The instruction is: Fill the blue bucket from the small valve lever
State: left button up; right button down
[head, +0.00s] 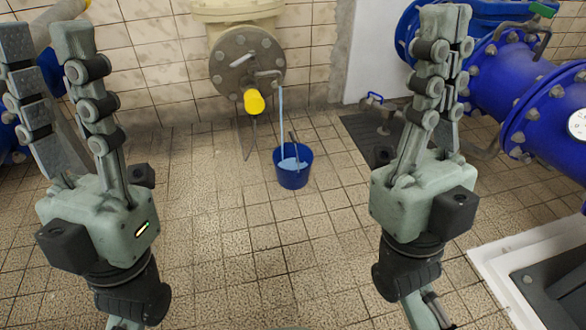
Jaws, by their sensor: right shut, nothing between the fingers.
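The blue bucket (291,179) stands upright on the tiled floor in the middle of the head view. A thin stream of water (281,118) falls into it from a small grey tap fitting (268,73) on the round pipe flange, and light blue water (292,163) shows inside. A yellow part (254,102) sticks out at the flange's lower edge; I cannot tell which piece is the small valve lever. My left gripper (44,32) is open and empty, left of the flange. My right gripper (445,14) is shut and empty, right of the bucket. Neither touches the bucket or tap.
Large blue pipes (500,75) with bolted flanges and a gauge fill the right side. A thin pipe with a small blue lever (375,97) rises from a dark floor patch (362,130). A white plinth (500,285) lies at lower right. The tiled floor before the bucket is clear.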

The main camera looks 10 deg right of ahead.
aim_at(251, 53)
jog(key=i+j+z, duration=0.15)
jog(key=i, duration=0.2)
jog(key=i+j+z, duration=0.1)
jog(key=i+j, duration=0.15)
jog(key=i, duration=0.15)
jog(key=i+l, duration=0.4)
